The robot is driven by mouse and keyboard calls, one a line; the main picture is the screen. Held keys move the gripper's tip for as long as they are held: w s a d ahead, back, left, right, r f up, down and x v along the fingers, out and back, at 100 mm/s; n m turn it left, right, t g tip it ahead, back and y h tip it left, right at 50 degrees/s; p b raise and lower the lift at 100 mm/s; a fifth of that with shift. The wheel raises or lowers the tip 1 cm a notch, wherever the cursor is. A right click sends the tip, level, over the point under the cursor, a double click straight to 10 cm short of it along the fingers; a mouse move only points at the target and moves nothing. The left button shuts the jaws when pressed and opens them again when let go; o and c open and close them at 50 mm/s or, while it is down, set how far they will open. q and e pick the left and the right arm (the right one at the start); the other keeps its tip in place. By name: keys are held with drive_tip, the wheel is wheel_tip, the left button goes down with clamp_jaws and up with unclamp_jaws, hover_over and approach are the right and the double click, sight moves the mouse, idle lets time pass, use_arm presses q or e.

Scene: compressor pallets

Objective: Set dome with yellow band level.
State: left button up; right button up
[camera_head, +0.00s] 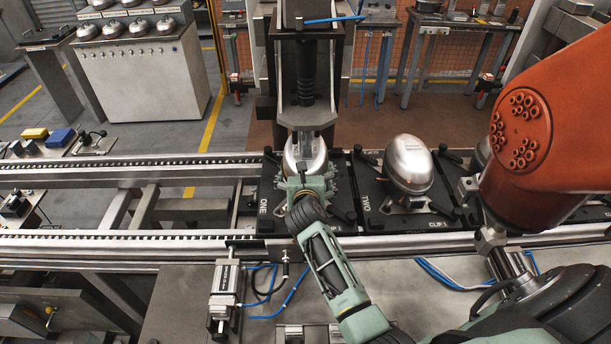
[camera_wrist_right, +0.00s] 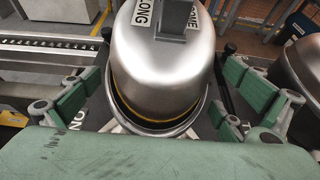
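The silver dome with the yellow band (camera_wrist_right: 165,62) stands in a dark-rimmed lower shell in the right wrist view. The thin yellow band shows along its lower edge; I cannot tell if it sits level. In the head view the dome (camera_head: 305,152) is on the black plate marked ONE (camera_head: 268,222), under the press ram (camera_head: 307,112). My left gripper is not in view.
A second silver dome (camera_head: 408,164) stands on the plate marked TWO (camera_head: 375,218), just right. A large orange arm (camera_head: 545,130) hangs over the right side. Conveyor rails (camera_head: 120,172) run left, mostly empty. More domes stand on a cabinet (camera_head: 150,85) at back left.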

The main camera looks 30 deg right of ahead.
drive_tip(key=shift+a, duration=0.1)
drive_tip(key=c, duration=1.8)
drive_tip(key=o, duration=1.4)
drive_tip(key=shift+r, duration=0.1)
drive_tip(key=o, duration=0.5)
drive_tip(key=shift+w, duration=0.1)
